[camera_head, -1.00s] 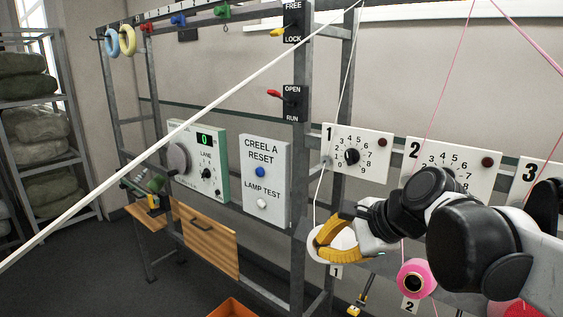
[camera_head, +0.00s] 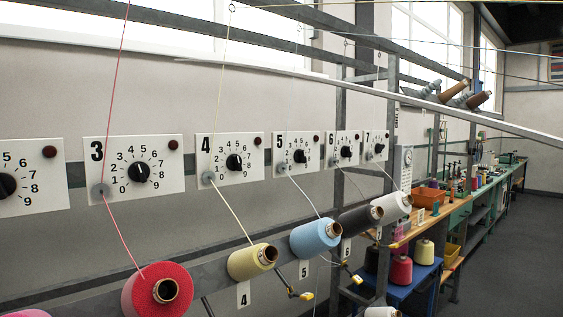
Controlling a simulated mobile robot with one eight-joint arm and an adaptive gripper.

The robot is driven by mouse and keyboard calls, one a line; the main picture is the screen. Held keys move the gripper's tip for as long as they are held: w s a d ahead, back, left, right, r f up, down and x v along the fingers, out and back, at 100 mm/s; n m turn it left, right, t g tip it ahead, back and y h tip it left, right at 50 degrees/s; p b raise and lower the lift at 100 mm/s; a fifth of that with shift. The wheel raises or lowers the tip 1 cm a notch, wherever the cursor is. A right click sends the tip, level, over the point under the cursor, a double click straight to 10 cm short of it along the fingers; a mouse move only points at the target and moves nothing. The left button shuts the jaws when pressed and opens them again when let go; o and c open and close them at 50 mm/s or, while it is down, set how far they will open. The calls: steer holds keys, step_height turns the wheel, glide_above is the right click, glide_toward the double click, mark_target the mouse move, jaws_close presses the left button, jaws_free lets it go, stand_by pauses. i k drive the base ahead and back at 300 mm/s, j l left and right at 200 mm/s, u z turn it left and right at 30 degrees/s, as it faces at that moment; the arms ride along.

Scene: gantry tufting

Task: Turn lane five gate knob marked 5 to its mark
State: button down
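The lane 5 plate (camera_head: 283,163) is a white panel marked 5 on the wall rail, near the middle of the head view. Its black gate knob (camera_head: 299,156) sits inside a printed dial of numbers. A small dark red round lamp or button is at the plate's upper right. Which number the knob points to is too small to tell. A pale thread runs from a grey disc at the plate's lower left down to the light blue cone (camera_head: 315,237). My gripper is out of this view.
Similar plates for lane 3 (camera_head: 168,177), lane 4 (camera_head: 222,170), lane 6 (camera_head: 336,161) and lane 7 (camera_head: 370,156) flank it. Yarn cones, including red (camera_head: 150,292) and yellow (camera_head: 250,262), stick out below with taut threads. Benches stand at right; the floor (camera_head: 500,260) there is clear.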

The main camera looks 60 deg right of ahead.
mark_target(299, 156)
steer(key=z, duration=2)
